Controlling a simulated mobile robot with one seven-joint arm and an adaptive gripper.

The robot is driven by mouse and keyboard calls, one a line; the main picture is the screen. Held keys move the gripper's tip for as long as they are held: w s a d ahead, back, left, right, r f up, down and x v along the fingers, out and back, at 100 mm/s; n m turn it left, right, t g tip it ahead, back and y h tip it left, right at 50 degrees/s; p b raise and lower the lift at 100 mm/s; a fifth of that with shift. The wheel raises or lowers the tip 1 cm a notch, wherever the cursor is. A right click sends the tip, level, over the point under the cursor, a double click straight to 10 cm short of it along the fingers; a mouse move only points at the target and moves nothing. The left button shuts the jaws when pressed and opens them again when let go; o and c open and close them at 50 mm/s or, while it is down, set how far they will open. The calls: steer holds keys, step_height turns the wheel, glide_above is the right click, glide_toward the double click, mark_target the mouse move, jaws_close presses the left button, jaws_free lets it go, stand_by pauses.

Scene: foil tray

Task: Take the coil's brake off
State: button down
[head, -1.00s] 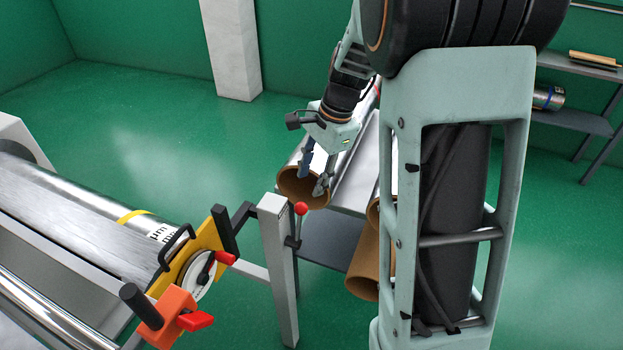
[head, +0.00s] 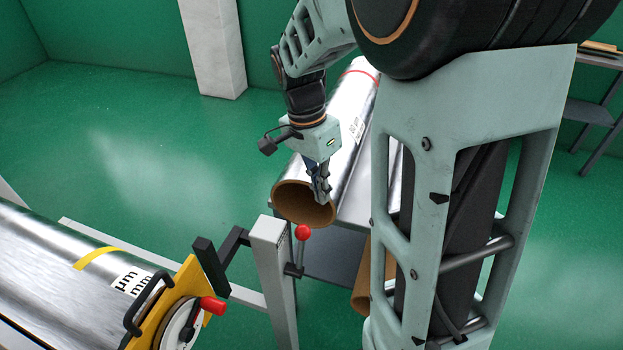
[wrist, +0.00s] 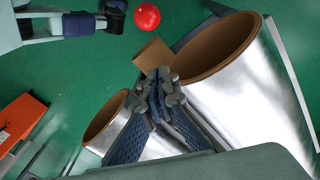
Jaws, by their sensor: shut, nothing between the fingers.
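A silver foil coil (head: 60,262) with a yellow band and a printed label lies at the left. A yellow bracket (head: 180,280) at its end carries a white dial (head: 180,322) and a red knob (head: 213,305). A red ball-topped lever (head: 302,232) stands on a grey post (head: 270,262); its ball also shows in the wrist view (wrist: 147,16). I cannot tell which part is the brake. My gripper (head: 322,196) is shut and empty, in front of or over the open end of another foil roll, up and right of the red ball. Its fingertips meet in the wrist view (wrist: 162,92).
The foil roll (head: 345,120) with a brown core lies on a grey stand (head: 330,250), close to my gripper. Another brown core (wrist: 105,117) shows at left in the wrist view, and an orange part (wrist: 20,118) beyond. Green floor (head: 120,150) is open behind.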

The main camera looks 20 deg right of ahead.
mark_target(300, 251)
step_height(300, 251, down, 5)
steer(key=s+a, duration=0.2)
steer(key=shift+a+f+p, duration=0.2)
steer(key=shift+a+p, duration=0.15)
steer(key=shift+a+b, duration=0.1)
steer(key=shift+b, duration=0.25)
